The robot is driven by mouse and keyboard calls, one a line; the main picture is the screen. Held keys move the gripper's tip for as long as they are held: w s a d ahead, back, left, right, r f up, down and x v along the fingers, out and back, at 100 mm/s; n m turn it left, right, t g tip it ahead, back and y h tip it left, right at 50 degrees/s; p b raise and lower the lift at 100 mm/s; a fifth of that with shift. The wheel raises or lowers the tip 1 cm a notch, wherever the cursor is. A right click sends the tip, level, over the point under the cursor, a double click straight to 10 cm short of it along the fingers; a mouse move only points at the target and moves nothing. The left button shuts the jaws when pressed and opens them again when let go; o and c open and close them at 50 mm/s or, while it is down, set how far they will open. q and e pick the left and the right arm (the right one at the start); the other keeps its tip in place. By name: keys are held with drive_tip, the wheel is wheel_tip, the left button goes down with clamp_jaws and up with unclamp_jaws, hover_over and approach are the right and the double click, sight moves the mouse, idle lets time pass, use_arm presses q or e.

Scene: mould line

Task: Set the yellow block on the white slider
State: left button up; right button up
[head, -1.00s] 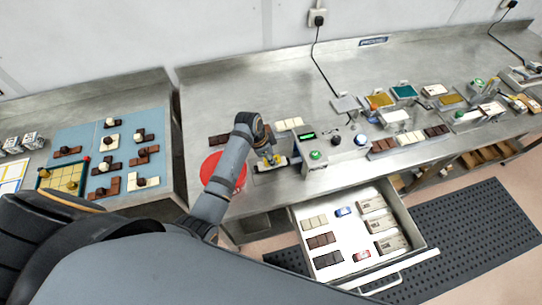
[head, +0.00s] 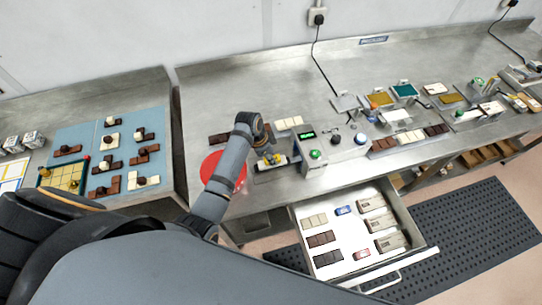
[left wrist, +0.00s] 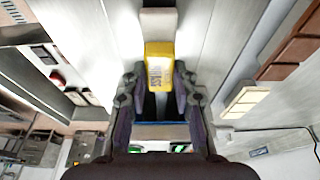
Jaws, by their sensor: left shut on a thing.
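The yellow block (left wrist: 159,65) with dark lettering sits between the fingers of my left gripper (left wrist: 159,92) in the left wrist view, and the gripper is shut on it. The white slider (left wrist: 158,21) shows just beyond the block, in line with it. I cannot tell if the block touches the slider. In the head view the yellow block (head: 276,158) is small, beside the machine with a lit green display, and partly hidden by my left gripper (head: 269,153). My right gripper is not in view.
A red disc (head: 223,170) lies left of the machine (head: 306,150). Chocolate bars and a cream bar (head: 289,123) lie behind my gripper. An open drawer (head: 335,273) with several bars and boxes juts out in front. A blue mat (head: 82,139) with chocolates lies left.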

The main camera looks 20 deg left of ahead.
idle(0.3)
use_arm(q)
drive_tip(key=o, duration=1.1)
drive_tip(key=v, duration=1.2)
